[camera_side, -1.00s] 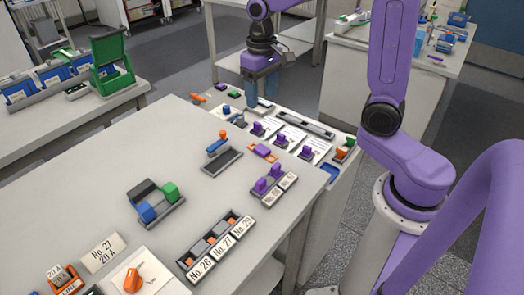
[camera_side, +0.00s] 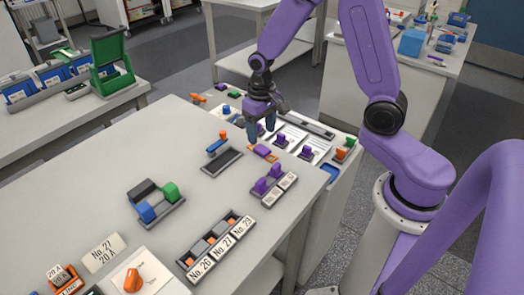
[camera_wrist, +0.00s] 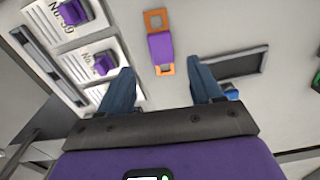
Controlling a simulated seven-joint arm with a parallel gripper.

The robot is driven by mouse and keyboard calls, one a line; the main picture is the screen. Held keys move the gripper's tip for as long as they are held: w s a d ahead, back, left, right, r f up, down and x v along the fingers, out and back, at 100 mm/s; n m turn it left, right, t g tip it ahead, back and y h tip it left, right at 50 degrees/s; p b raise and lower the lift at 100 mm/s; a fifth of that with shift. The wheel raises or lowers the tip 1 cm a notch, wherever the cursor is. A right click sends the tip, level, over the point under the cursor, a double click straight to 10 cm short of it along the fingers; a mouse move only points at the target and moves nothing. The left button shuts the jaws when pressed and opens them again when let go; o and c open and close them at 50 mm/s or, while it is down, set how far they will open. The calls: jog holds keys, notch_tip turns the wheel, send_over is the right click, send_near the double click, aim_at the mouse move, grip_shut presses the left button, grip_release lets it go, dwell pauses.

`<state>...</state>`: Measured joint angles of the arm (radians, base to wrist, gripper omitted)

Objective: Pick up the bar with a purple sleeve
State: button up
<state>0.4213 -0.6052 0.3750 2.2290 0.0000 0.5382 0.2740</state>
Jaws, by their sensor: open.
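The bar with a purple sleeve (camera_side: 263,152) lies on the light table. Its orange ends, each with a hole, show on both sides of the sleeve. In the wrist view the bar (camera_wrist: 160,48) lies lengthwise, just beyond the fingertips and roughly midway between them. My gripper (camera_side: 261,127) is open and empty, above the table and just behind the bar in the side view. In the wrist view my gripper (camera_wrist: 161,73) shows its two blue-grey fingers spread wide, apart from the bar.
A grey tray (camera_side: 226,164) with a blue-and-orange piece above it stands left of the bar. A holder with purple knobs (camera_side: 268,186) is in front. White cards with purple clips (camera_side: 310,152) lie to the right.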

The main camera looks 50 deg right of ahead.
aim_at(262, 148)
jog(key=shift+s+a+f, duration=0.1)
jog(key=shift+f, duration=1.25)
jog(key=shift+s+f, duration=0.1)
jog(key=shift+f, duration=1.2)
jog(key=shift+c, duration=0.4)
grip_shut()
